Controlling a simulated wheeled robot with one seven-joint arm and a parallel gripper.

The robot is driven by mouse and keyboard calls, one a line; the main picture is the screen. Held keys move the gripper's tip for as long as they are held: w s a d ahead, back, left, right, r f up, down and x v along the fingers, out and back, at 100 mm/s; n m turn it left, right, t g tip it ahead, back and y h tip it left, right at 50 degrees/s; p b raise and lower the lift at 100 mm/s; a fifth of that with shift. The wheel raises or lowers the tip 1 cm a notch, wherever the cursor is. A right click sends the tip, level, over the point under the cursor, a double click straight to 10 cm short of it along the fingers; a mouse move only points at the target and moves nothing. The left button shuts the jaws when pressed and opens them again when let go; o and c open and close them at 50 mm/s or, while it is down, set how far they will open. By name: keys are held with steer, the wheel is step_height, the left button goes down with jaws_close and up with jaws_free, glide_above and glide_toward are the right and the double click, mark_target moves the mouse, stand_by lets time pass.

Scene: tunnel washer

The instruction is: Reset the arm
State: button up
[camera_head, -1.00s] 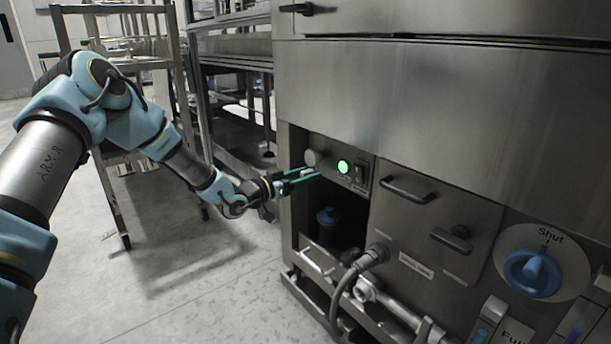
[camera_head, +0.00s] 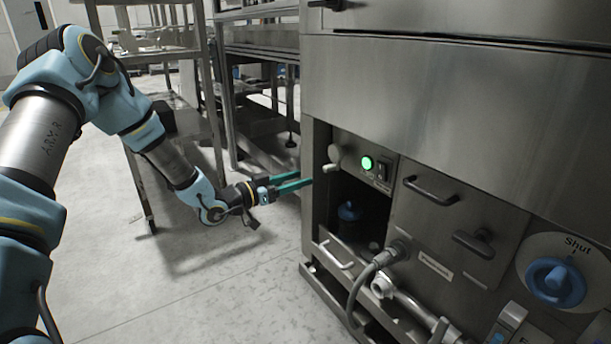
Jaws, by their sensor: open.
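My arm reaches in from the left side of the head camera view. My gripper (camera_head: 292,183) is at the end of it, with two green fingers pointing right. The fingers are slightly apart, and nothing shows between them. The fingertips are close to the left front edge of the steel washer (camera_head: 430,100). From this view I cannot tell whether they touch it. The lit green button (camera_head: 367,163) and the black switch (camera_head: 384,171) are on the washer's panel to the right of the fingertips.
A steel rack (camera_head: 205,60) stands behind my arm. An open recess with a blue-topped container (camera_head: 349,211) is below the panel. A grey hose (camera_head: 366,275), handles and a blue "Shut" dial (camera_head: 556,283) are on the washer front. The floor (camera_head: 215,290) below my arm is clear.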

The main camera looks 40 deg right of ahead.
stand_by(0.5)
steer(key=w+a+f+n+t+y, duration=0.1)
steer(key=w+a+n+t+y, duration=0.5)
steer(key=w+a, duration=0.55)
steer(key=a+r+n+t+y, duration=0.1)
steer(key=a+n+y, duration=0.2)
steer(key=a+y, duration=1.05)
steer(key=s+a+r+n+g+h, duration=0.15)
steer(key=s+a+n, duration=0.25)
steer(key=s+a, duration=0.6)
steer(key=s+a+r+n+g, duration=0.35)
steer(key=s+a, duration=0.35)
steer(key=a, duration=0.6)
step_height(320, 180, up, 31)
steer(key=p, duration=3.2)
steer(key=shift+s+a+r+t, duration=0.15)
steer(key=shift+a+r+t, duration=0.05)
steer(key=shift+t, duration=0.1)
